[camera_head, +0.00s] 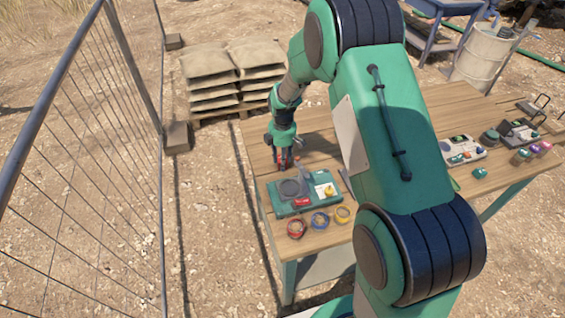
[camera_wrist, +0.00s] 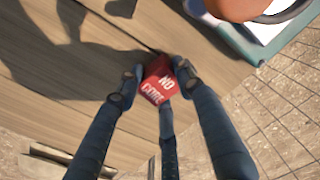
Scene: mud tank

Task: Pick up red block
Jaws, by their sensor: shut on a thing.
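In the head view my gripper (camera_head: 284,160) points down over the table's left part, behind the teal case. The block cannot be made out clearly there.
Several coloured rings (camera_head: 320,221) lie at the table's front edge. A mesh fence (camera_head: 85,160) stands left. Stacked sacks (camera_head: 210,78) are behind.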

